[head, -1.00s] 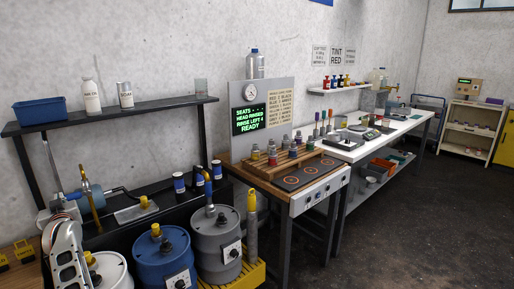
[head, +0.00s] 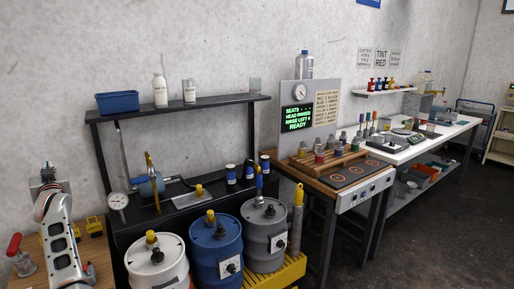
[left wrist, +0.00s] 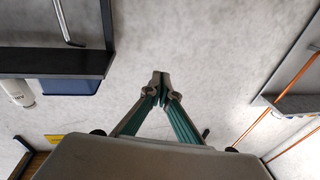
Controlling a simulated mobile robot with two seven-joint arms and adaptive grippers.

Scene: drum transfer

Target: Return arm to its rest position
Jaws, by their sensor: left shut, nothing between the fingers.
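My left arm (head: 62,235) rises at the left edge of the head view, over a wooden bench. My left gripper shows in the left wrist view (left wrist: 160,80), with its two green-sided fingers meeting at the tips. It is shut and empty, with the plain wall beyond it and nothing touching the fingertips. In the head view the far end of the arm is small and the fingers are hard to make out. My right gripper is in neither view.
White (head: 157,262), blue (head: 216,250) and grey (head: 266,235) drums stand right of my arm. A dark shelf (head: 180,108) holds a blue bin (head: 117,102) and bottles. A red-handled tool (head: 20,257) stands close left of the arm. Open floor lies at right.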

